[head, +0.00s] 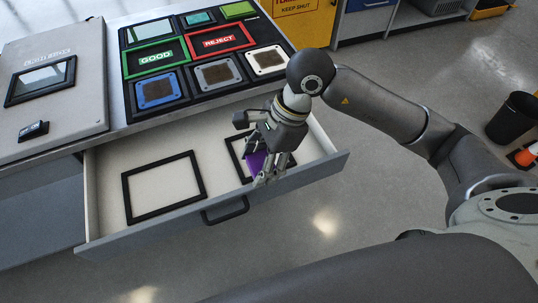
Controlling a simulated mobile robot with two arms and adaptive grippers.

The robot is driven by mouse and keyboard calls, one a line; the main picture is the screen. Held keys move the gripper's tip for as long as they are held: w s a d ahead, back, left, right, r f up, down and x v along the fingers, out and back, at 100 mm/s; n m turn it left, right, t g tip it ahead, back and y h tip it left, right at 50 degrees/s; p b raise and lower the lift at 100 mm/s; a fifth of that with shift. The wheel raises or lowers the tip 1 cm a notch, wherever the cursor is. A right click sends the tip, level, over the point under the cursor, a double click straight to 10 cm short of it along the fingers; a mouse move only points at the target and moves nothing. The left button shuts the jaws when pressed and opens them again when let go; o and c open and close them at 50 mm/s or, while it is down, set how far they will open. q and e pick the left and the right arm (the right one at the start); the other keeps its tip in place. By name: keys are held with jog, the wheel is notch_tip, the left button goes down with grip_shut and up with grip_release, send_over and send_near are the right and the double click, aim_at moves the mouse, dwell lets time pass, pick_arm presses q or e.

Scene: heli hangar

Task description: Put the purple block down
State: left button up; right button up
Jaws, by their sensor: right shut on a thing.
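The purple block (256,162) is held in my right gripper (262,168), which is shut on it. The fingers hide part of the block. The gripper points down over the right part of an open drawer (222,177), at a black square frame (236,144) on the drawer floor. The gripper covers part of that frame. I cannot tell whether the block touches the drawer floor. A second black frame (163,187) lies empty in the left part of the drawer. My left gripper is not in view.
The worktop above the drawer carries a black board with a green GOOD frame (156,57), a red REJECT frame (219,41) and several coloured square pads. A grey panel box (52,84) stands at left. The drawer front has a black handle (225,211). A black bin (512,117) stands far right.

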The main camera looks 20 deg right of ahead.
jog(key=w+d+f, duration=0.1)
jog(key=w+f, duration=0.2)
jog(key=w, duration=0.1)
jog(key=w+d+f+p, duration=0.1)
jog(key=w+f, duration=0.2)
jog(key=w, duration=0.1)
jog(key=w+d+f, duration=0.1)
jog(key=w+f, duration=0.2)
jog(key=w, duration=0.1)
jog(key=shift+w+d+p, duration=0.3)
jog(key=shift+p, duration=0.05)
jog(key=shift+w+d+f, duration=0.1)
jog(key=shift+w+f, duration=0.2)
jog(key=shift+f, duration=0.15)
notch_tip(320, 180, down, 3)
jog(key=shift+r+p, duration=0.1)
jog(key=shift+p, duration=0.35)
